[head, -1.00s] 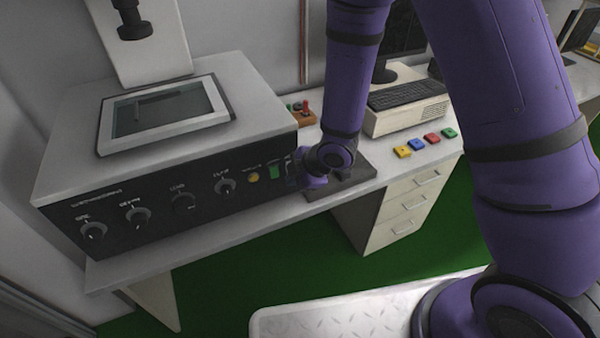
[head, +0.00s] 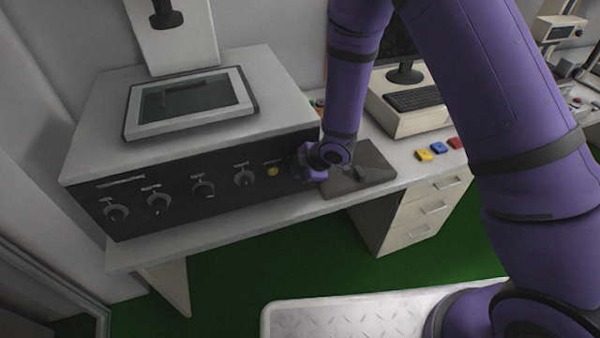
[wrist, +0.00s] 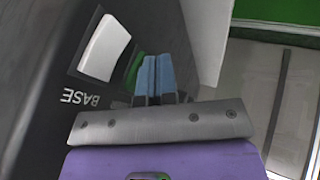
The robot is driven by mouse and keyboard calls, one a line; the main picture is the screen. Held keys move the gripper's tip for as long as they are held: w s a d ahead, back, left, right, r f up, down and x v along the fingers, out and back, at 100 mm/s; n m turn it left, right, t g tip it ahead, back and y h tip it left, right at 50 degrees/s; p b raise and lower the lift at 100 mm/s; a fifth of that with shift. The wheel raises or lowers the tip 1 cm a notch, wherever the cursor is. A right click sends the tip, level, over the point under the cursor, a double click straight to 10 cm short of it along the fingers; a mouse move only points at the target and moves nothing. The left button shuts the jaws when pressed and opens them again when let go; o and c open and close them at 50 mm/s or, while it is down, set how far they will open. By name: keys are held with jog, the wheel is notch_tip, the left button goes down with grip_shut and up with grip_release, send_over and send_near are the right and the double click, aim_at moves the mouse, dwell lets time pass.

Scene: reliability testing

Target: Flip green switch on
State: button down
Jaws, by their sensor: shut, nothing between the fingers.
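The green switch (wrist: 135,70) shows in the wrist view as a small green piece on the dark front panel (wrist: 45,45), partly hidden by my fingers. My gripper (wrist: 157,72) is shut with its blue fingertips together, right beside the green switch. I cannot tell whether they touch it. In the head view my gripper (head: 301,161) is at the right end of the machine's dark panel (head: 200,188), and the switch is hidden behind it. The switch's on or off position is not clear.
A pale block (wrist: 104,47) sits beside the word BASE on the panel. A yellow button (head: 273,171) and several knobs lie left of my gripper. A dark flat plate (head: 358,168) lies on the desk to the right, with colored blocks (head: 438,148) beyond.

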jog(key=shift+w+f, duration=0.3)
jog(key=shift+w, duration=0.1)
jog(key=shift+w+a+r, duration=0.1)
jog(key=shift+r, duration=0.05)
